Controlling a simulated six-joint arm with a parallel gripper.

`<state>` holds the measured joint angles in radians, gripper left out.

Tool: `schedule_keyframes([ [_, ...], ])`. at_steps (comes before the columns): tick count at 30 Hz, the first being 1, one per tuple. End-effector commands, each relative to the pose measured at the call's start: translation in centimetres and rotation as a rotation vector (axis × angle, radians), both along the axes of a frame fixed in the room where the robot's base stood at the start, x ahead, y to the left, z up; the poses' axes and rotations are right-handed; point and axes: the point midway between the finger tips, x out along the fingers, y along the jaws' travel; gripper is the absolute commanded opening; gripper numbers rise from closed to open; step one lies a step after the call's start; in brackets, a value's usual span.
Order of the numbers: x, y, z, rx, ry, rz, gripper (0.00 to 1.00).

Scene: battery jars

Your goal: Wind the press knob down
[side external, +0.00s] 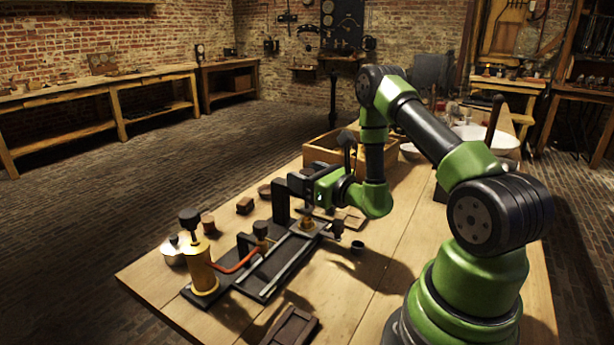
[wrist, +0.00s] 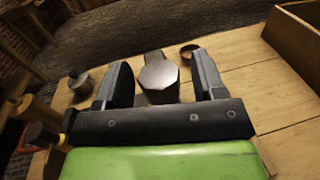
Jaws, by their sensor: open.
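In the wrist view a grey, many-sided knob (wrist: 158,74) with a flat top lies between the two fingers of my gripper (wrist: 163,66). The fingers are spread, with visible room on both sides of the knob, and it looks unheld. In the side view my gripper (side external: 292,187) is low over the far end of the dark press base (side external: 262,292), close to a dark upright post (side external: 281,202). The knob cannot be made out clearly in the side view; my gripper and wrist cover that area.
A brass cylinder with a dark top (side external: 202,272) stands at the base's near left end, with an orange-red tube (side external: 238,265) beside it. A metal jar (side external: 172,252) and small brown blocks (side external: 245,205) lie left. A wooden crate (side external: 322,150) is behind. The right tabletop is partly clear.

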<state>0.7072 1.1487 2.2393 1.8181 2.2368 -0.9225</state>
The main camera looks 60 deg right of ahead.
Motion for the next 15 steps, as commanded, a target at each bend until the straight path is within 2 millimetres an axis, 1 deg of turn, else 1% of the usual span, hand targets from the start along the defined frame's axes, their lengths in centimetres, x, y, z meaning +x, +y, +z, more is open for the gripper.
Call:
schedule_keyframes([
  [1,-0.01,-0.01,0.0,0.0,0.0,0.0,0.61],
  [7,-0.03,0.0,-0.01,0.0,0.001,0.0,0.15],
  [8,-0.03,0.0,-0.02,0.0,0.001,0.0,0.14],
  [15,-0.05,0.04,-0.05,0.001,0.002,-0.021,0.14],
])
